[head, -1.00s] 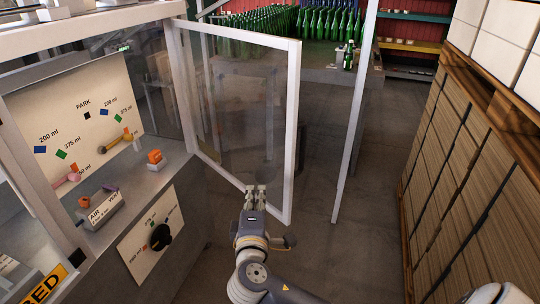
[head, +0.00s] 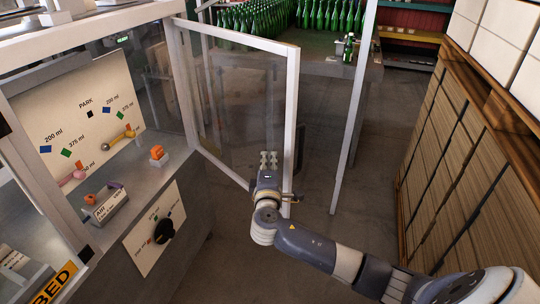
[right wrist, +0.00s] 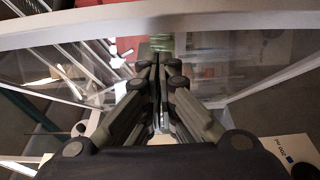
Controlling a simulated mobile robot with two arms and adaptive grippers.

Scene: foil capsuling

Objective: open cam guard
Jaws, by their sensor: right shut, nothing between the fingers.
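The cam guard (head: 292,110) is a clear door in a white frame, hinged on the machine's right corner post and standing swung out over the floor. My right gripper (head: 269,158) is in front of the door's lower part, near its free edge, with its fingers pointing at the pane. In the right wrist view my right gripper (right wrist: 157,85) has its fingers together with nothing between them. The door's pale frame bar (right wrist: 150,20) crosses the top of that view. Whether the fingers touch the door cannot be told. My left gripper is out of view.
The machine has a dial panel (head: 160,235), an orange knob (head: 157,153) and a size-marked board (head: 75,130). A white post (head: 352,130) stands right of the door. Green bottles (head: 270,18) fill a table behind.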

